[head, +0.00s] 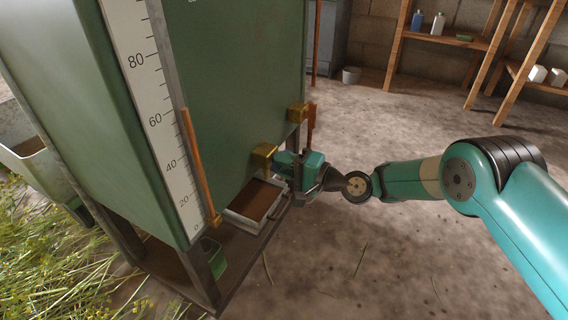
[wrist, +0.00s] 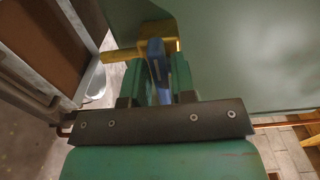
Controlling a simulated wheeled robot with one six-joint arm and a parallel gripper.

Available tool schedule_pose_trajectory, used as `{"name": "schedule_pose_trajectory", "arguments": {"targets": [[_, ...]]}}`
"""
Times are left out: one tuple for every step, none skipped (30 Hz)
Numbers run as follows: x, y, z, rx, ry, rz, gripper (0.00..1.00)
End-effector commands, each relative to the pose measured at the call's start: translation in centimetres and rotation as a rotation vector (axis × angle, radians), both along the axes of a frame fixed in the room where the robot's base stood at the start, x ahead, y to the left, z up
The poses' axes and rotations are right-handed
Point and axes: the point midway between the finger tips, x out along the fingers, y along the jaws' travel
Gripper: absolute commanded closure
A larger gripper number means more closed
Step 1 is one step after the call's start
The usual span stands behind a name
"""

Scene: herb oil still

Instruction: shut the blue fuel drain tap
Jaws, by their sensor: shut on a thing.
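The blue fuel drain tap shows in the wrist view as a blue lever (wrist: 157,58) in front of a brass body (wrist: 122,54). My gripper (wrist: 156,80) has its two green fingers on either side of the lever and is shut on it. In the head view my gripper (head: 299,166) is at the lower right edge of the green tank (head: 235,80), against the brass tap body (head: 264,156). The blue lever is hidden there by my gripper. I cannot tell how far the lever is turned.
A tray (head: 237,218) with brown contents is below the taps. A ruled gauge (head: 158,115) runs down the tank. Wooden shelves (head: 396,50) stand behind; the floor at right is mostly clear.

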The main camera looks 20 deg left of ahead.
Motion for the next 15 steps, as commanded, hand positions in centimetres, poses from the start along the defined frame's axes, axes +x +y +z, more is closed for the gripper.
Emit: {"name": "schedule_pose_trajectory", "arguments": {"targets": [[0.04,-0.08,-0.15,-0.003,-0.004,-0.001,1.00],[0.04,-0.08,-0.15,-0.003,-0.006,-0.001,1.00],[0.04,-0.07,-0.15,-0.004,-0.008,-0.001,1.00],[0.04,-0.07,-0.15,-0.004,-0.010,-0.001,1.00],[0.04,-0.07,-0.15,-0.004,-0.010,-0.001,1.00],[0.04,-0.06,-0.15,-0.004,-0.011,-0.001,1.00],[0.04,-0.06,-0.15,-0.004,-0.011,-0.001,1.00],[0.04,-0.06,-0.15,-0.004,-0.011,-0.001,1.00],[0.04,-0.05,-0.15,-0.004,-0.011,-0.002,1.00],[0.04,-0.05,-0.15,-0.004,-0.011,-0.002,1.00],[0.04,-0.05,-0.15,-0.004,-0.011,-0.002,1.00],[0.04,-0.05,-0.15,-0.004,-0.011,-0.002,1.00],[0.04,-0.04,-0.15,-0.004,-0.011,-0.002,1.00],[0.04,-0.04,-0.15,-0.004,-0.011,-0.002,0.74],[0.04,-0.04,-0.14,-0.004,-0.011,-0.002,0.65]]}}
